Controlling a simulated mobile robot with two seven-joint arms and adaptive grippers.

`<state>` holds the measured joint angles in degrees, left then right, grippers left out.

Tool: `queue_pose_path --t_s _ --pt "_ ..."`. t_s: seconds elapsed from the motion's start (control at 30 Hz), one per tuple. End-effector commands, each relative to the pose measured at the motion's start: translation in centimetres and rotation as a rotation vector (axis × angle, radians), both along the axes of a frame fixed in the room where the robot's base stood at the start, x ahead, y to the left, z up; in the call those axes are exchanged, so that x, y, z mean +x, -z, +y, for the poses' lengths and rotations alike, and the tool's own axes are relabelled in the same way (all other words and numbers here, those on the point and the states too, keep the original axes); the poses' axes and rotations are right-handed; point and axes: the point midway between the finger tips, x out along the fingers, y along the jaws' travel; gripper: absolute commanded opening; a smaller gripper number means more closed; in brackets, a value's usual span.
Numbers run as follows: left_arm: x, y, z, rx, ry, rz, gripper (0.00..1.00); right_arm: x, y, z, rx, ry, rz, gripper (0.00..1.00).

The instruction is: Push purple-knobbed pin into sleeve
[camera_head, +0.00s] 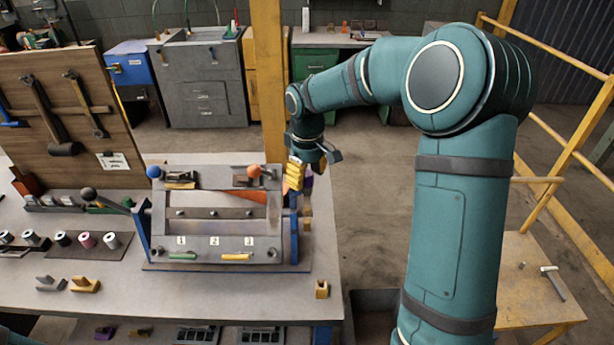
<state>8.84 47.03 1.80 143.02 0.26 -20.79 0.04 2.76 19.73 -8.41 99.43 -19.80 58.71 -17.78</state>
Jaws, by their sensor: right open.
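The fixture (215,243) stands on the bench, with a blue ball knob (153,172) and an orange ball knob (254,171) on top. A small purple patch (308,181), which looks like the purple knob, shows at the fixture's right end, partly hidden by my right gripper. My right gripper (297,184) is open, with yellow fingers pointing down beside this knob; I cannot tell whether they touch it. The pin's shaft and the sleeve cannot be made out clearly. A brownish part (306,212) sits just below the fingers. My left gripper is out of view.
A black-knobbed lever (88,194) is left of the fixture. Several spools lie on a dark mat (95,246). A tool board (70,115) rises at the left.

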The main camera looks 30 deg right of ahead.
Motion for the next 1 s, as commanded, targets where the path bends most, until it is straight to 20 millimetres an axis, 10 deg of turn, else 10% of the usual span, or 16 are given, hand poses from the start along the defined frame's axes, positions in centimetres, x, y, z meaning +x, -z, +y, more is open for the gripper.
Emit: queue_pose_path --t_s 0.53,1.0 --pt "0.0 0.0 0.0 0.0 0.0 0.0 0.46 0.0 -9.8 0.0 0.0 0.0 -0.004 0.57" --pt "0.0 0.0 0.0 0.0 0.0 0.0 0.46 0.0 -11.5 0.0 0.0 -0.001 -0.001 0.57"
